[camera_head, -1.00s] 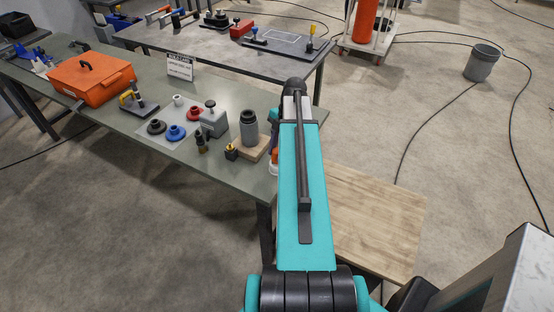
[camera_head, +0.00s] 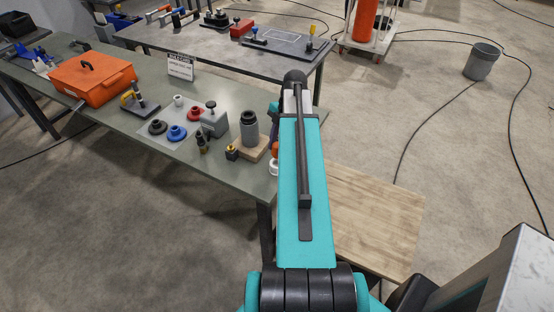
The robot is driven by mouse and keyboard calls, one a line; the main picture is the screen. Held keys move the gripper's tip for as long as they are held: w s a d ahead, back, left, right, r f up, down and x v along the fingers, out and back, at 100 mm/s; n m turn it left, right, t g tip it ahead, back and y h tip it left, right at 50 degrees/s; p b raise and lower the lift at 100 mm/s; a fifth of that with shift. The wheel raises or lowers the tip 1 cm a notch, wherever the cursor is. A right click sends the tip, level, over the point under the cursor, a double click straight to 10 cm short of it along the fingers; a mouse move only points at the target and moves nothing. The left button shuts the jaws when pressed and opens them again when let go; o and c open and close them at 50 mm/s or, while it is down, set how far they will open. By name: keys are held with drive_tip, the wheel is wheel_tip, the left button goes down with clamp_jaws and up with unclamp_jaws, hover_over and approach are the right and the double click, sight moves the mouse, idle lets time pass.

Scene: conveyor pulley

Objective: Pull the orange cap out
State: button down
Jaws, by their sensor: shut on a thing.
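A small patch of orange (camera_head: 275,149) shows at the left edge of my teal arm, near the table's right end. It may be the orange cap, but most of it is behind the arm. A white rounded piece (camera_head: 273,167) shows just below it, also partly covered. My gripper is hidden behind my own arm, so its fingers and their contact with the cap cannot be seen.
Left of the arm, a grey cylinder (camera_head: 249,130) stands on a wooden block (camera_head: 262,151). A grey block with a knob (camera_head: 214,122), a blue flanged part (camera_head: 177,132) and an orange case (camera_head: 93,79) share the green table (camera_head: 215,172).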

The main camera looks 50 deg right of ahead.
sight(276, 144)
drive_tip(key=shift+r+p, duration=0.75)
drive_tip(key=shift+r, duration=0.8)
